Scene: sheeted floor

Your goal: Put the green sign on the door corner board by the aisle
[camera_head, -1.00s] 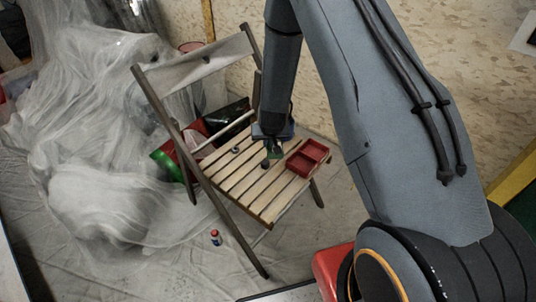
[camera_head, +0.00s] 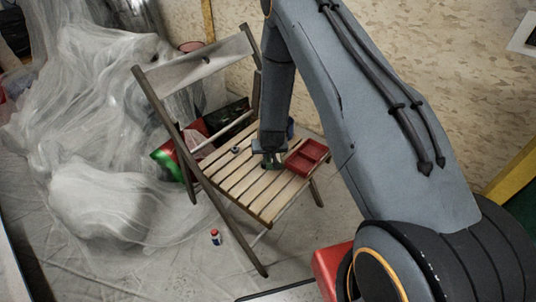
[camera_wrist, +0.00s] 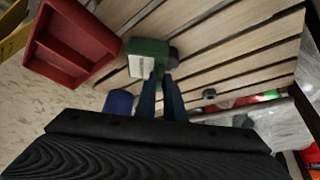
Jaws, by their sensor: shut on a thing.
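The green sign (camera_wrist: 148,48), a small green piece with a white label, is at the fingertips of my gripper (camera_wrist: 160,74). The gripper is shut on it. In the head view my gripper (camera_head: 270,158) is low over the slatted seat of a wooden folding chair (camera_head: 250,188), just left of a red tray. Only a little green shows there, and I cannot tell whether the sign touches the slats. I cannot make out a door corner board in either view.
The red divided tray (camera_head: 306,157) lies on the seat, also in the wrist view (camera_wrist: 72,42). A small dark ring (camera_head: 236,150) lies on the seat. A blue container (camera_wrist: 118,103) is near my fingers. A small bottle (camera_head: 215,237) stands on the floor. Plastic sheeting (camera_head: 95,200) covers the left.

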